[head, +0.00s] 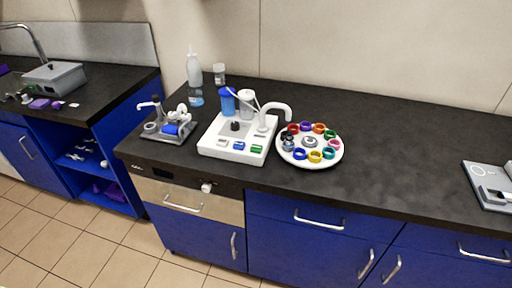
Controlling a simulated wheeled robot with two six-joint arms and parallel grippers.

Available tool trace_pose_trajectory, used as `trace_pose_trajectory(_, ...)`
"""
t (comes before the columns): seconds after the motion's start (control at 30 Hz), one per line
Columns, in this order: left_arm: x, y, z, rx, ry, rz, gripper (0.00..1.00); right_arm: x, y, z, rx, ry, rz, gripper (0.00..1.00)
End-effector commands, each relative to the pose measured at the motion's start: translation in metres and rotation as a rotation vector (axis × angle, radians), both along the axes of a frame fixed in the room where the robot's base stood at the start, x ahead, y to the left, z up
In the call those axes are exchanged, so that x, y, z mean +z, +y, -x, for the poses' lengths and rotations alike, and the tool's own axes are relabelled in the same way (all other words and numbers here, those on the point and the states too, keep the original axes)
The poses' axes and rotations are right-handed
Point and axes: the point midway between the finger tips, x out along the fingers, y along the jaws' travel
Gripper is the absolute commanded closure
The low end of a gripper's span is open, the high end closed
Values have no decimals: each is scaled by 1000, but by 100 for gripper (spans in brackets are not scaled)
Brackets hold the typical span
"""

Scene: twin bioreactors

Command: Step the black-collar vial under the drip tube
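A round white carousel (312,161) on the dark bench holds a ring of vials with coloured collars. A dark, black-looking collar (288,146) is at its left side, close to the white machine; the vial's details are too small to tell. A white curved drip tube (275,108) rises from the white bioreactor base (222,151) and bends down over the carousel's back left edge. A dark red collar (293,128) appears nearest below its tip; exact alignment cannot be told. The base carries a blue vessel (228,101), a white vessel (246,103) and coloured front buttons (256,149). Neither gripper is in view.
A grey tray (153,137) with small fittings stands left of the base. A grey device (490,184) lies at the far right. The bench between it and the carousel is clear.

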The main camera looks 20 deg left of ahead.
Motion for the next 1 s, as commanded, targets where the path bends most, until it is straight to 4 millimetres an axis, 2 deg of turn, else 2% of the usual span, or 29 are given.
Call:
trace_pose_trajectory(0.03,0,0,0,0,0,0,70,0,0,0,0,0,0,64)
trace_pose_trajectory(0.27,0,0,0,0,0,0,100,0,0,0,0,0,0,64)
trace_pose_trajectory(1.0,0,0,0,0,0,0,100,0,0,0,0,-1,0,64)
